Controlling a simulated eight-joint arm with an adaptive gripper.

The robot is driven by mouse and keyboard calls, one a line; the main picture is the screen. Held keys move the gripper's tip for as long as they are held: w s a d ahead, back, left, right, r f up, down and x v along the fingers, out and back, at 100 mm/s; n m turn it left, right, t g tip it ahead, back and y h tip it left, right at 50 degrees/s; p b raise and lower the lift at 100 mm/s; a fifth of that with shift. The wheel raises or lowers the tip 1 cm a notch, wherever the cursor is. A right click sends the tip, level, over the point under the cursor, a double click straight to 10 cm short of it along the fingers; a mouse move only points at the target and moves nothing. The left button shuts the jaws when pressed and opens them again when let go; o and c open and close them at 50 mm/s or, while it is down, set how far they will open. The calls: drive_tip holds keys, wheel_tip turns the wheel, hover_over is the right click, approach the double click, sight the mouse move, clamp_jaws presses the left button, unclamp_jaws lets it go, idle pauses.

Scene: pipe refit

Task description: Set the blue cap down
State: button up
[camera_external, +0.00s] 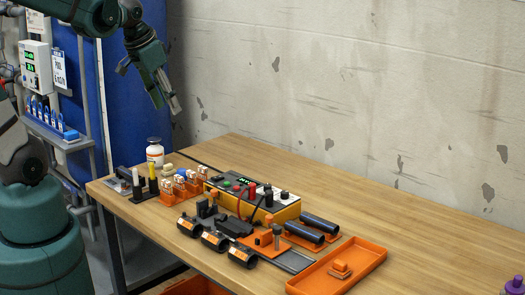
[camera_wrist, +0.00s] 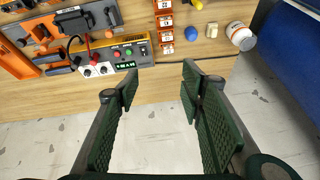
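In the external view the blue cap (camera_external: 181,173) is small, partly hidden among the orange racks. My gripper (camera_wrist: 158,88) is open in the wrist view, with nothing between its green pads. In the external view my gripper (camera_external: 166,104) hangs well above the table's back left, pointing down.
A white bottle (camera_external: 155,153) stands near the cap. Orange racks (camera_external: 170,194), a yellow control box (camera_external: 254,200) and black pipes (camera_external: 318,222) crowd the table's left and middle. An orange tray (camera_external: 370,258) lies in front.

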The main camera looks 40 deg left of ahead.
drive_tip(key=s+d+r+n+t, duration=0.1)
drive_tip(key=s+d+r+t, duration=0.1)
drive_tip(key=s+d, duration=0.2)
drive_tip(key=shift+s+n, duration=0.4)
drive_tip(key=shift+s, duration=1.05)
drive_tip(key=shift+r, duration=0.1)
